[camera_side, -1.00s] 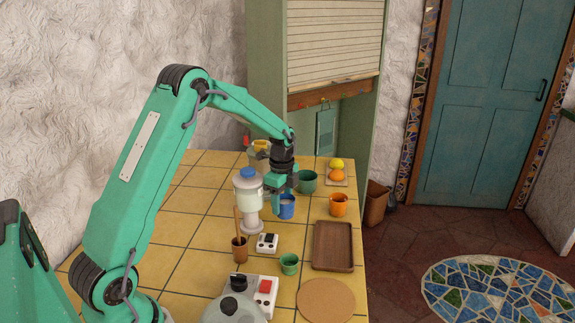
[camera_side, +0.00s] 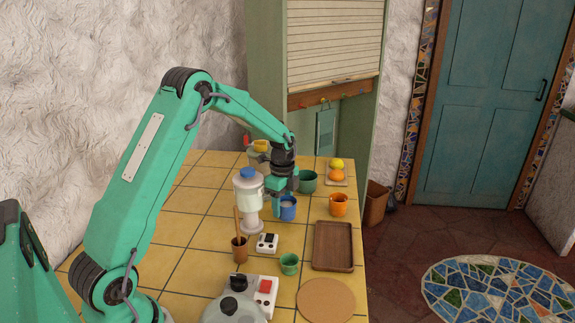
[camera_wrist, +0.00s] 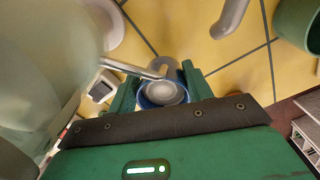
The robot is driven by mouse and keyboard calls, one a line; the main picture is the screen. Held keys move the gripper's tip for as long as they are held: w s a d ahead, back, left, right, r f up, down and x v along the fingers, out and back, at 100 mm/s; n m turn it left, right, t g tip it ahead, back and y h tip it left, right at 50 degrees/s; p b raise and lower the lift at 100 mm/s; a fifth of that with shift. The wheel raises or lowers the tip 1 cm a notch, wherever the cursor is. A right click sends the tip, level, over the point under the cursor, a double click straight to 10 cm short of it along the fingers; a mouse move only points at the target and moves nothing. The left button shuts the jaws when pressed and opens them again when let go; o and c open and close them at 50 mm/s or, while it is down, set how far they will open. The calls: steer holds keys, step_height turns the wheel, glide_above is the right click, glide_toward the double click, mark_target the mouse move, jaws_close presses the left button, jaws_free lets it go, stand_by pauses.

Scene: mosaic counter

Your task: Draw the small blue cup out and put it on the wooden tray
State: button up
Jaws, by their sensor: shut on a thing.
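The small blue cup (camera_side: 288,211) stands upright just right of the blue-lidded dispenser (camera_side: 248,200). My gripper (camera_side: 286,201) points down and is shut on it. In the wrist view, the cup's blue rim (camera_wrist: 144,101) shows between my two green fingers, with a pale round inside. A grey rod-like part (camera_wrist: 140,70) reaches over to the cup there. I cannot tell whether the cup's base touches the counter. The wooden tray (camera_side: 333,247) lies empty to the right and nearer the camera.
An orange cup (camera_side: 338,205) stands behind the tray, and a green pot (camera_side: 307,182) stands close behind the blue cup. A small green cup (camera_side: 289,264) is left of the tray. A white timer-like box (camera_side: 267,243) and a brown holder (camera_side: 240,251) stand in front.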

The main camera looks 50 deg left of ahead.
mark_target(291, 214)
steer(key=shift+w+a+f, duration=0.15)
steer(key=shift+a+f, duration=0.25)
steer(key=shift+f, duration=0.05)
steer(key=shift+d+f, duration=0.1)
steer(key=shift+f, duration=0.05)
stand_by(0.5)
steer(key=shift+d, duration=0.25)
steer(key=shift+d, duration=0.7)
steer(key=shift+d, duration=0.35)
steer(key=shift+d, duration=0.35)
steer(key=shift+d, duration=0.4)
steer(key=shift+w, duration=0.1)
steer(key=shift+r, duration=3)
